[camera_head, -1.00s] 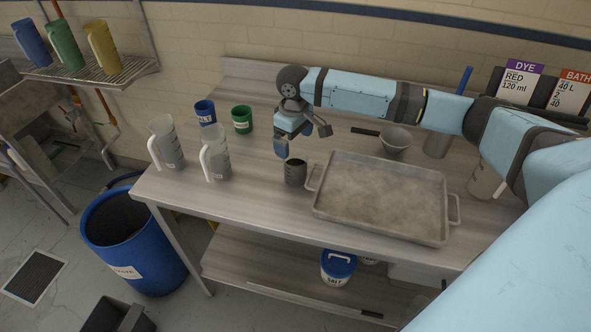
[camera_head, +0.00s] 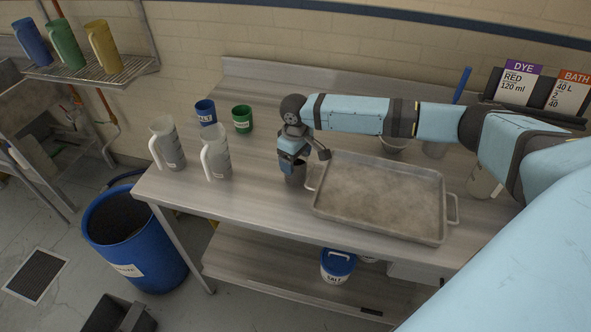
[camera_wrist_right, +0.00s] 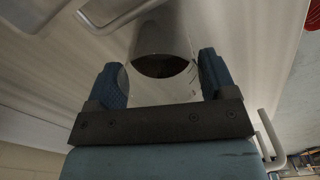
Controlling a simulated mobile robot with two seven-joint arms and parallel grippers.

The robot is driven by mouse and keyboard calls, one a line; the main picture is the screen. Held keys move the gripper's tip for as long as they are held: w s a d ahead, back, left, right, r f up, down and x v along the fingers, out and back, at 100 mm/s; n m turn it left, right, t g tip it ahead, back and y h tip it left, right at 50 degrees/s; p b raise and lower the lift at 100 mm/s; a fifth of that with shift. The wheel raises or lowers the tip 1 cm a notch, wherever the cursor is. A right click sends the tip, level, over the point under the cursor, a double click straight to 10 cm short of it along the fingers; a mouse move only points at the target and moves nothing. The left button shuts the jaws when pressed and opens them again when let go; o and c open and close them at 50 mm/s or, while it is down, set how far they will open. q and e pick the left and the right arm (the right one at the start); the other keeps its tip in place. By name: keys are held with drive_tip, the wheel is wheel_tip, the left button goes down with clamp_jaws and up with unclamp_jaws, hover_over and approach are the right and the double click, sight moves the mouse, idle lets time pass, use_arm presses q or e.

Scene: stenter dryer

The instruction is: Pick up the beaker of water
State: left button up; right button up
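A small grey see-through beaker (camera_head: 297,178) stands upright on the metal table, just left of the tray. My right gripper (camera_head: 289,165) has come down over it from above and hides part of it in the head view. In the right wrist view the beaker (camera_wrist_right: 162,45) lies between the two blue fingers (camera_wrist_right: 163,80), one on each side. The fingers are spread apart, and I cannot tell whether they touch its wall. The water in it cannot be made out clearly. My left gripper is not in view.
A metal tray (camera_head: 447,205) stands close to the right of the beaker. Two clear jugs (camera_head: 217,160) stand to the left, with a blue cup (camera_head: 205,112) and a green cup (camera_head: 242,119) behind. A bowl (camera_head: 392,146) is partly hidden behind my right arm.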

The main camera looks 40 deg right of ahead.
drive_tip(key=c, duration=0.6)
drive_tip(key=shift+r, duration=0.2)
